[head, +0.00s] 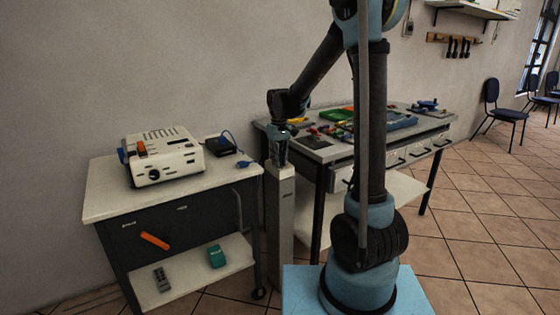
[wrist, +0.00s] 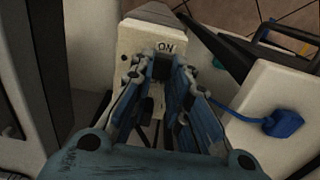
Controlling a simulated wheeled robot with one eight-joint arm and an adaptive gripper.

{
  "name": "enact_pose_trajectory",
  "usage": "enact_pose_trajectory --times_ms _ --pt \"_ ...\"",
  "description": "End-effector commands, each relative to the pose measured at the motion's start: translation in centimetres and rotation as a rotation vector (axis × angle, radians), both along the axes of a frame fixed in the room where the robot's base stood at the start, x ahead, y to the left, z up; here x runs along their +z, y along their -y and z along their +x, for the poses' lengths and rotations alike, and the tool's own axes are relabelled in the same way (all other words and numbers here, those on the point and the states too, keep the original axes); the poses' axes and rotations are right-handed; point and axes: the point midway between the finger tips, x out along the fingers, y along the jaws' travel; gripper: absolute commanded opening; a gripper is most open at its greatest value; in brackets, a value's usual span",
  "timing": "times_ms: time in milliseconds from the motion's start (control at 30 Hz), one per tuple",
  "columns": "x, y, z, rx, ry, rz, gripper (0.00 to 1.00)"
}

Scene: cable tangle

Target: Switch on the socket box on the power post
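The power post (head: 280,222) is a slim grey column between the cart and the workbench. My gripper (head: 279,160) is at its top, pointing down. In the wrist view the pale socket box (wrist: 138,38) on the post carries an "ON" label (wrist: 166,47). My gripper (wrist: 163,82) has its two fingers apart, just below that label in the picture. A dark part shows between the fingertips; I cannot tell whether it is the switch, or whether a finger touches it. The fingers hide much of the box's lower face.
A cart (head: 105,204) left of the post bears a white device (head: 165,160) and a black box (head: 220,146) with a blue cable. A blue plug (wrist: 283,123) shows in the wrist view. A cluttered workbench (head: 318,152) stands close on the right. Tiled floor lies open further right.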

Motion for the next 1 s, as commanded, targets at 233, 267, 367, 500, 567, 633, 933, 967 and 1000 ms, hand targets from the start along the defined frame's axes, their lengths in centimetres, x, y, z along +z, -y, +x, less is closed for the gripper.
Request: enact_pose_trajectory --times_ms 233,267,367,500,567,633,933,967,1000 --pt "0.0 0.34 -0.13 -0.002 0.055 0.034 0.0" --pt "0.0 0.37 -0.16 -0.003 0.064 0.04 0.0" --pt "0.02 0.42 -0.2 -0.003 0.086 0.055 0.0" --pt "0.04 0.43 -0.15 -0.003 0.093 0.058 0.0" --pt "0.04 0.45 -0.14 -0.003 0.094 0.058 0.0" --pt "0.04 0.46 -0.14 -0.003 0.093 0.057 0.0" --pt "0.03 0.38 -0.17 -0.002 0.092 0.058 0.37" --pt "0.03 0.37 -0.17 -0.002 0.092 0.059 0.37" --pt "0.03 0.35 -0.18 -0.002 0.092 0.059 0.37"
